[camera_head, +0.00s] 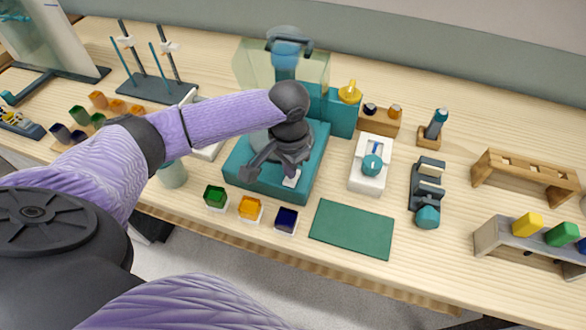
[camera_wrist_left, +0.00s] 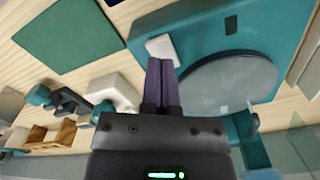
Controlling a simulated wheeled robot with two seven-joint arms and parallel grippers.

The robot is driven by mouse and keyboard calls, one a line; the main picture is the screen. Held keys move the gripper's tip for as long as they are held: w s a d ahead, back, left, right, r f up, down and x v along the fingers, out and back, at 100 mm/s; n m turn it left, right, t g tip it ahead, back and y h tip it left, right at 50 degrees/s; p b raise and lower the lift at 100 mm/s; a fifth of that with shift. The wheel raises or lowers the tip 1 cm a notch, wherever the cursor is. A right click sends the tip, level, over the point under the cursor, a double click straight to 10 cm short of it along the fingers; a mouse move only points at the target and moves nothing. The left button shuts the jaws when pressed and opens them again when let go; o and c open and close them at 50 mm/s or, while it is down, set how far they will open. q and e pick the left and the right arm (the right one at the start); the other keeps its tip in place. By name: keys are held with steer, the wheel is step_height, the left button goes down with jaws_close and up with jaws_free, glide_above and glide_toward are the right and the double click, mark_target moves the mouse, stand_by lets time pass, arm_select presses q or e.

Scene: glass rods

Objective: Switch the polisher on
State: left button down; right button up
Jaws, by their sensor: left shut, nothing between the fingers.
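The polisher is a teal machine (camera_head: 237,168) in the middle of the table. In the left wrist view its teal body (camera_wrist_left: 262,22) carries a large grey disc (camera_wrist_left: 228,84). My arm hides much of the disc. My right gripper is not in view.
A green mat (camera_head: 351,229) lies right of the polisher. Green (camera_head: 215,196), amber (camera_head: 250,207) and dark blue (camera_head: 286,219) blocks stand in front. A white device with a teal knob (camera_head: 368,181) and a dark clamp-like tool (camera_head: 427,190) stand further right. A clear guard (camera_head: 252,62) rises behind.

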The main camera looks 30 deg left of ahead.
mark_target(290, 181)
arm_select(q)
steer(key=shift+f+b, duration=0.45)
steer(key=shift+f, duration=0.75)
stand_by(0.4)
steer(key=shift+s, duration=0.1)
step_height(290, 181, up, 7)
steer(key=p, duration=0.9)
steer(key=shift+r, duration=0.15)
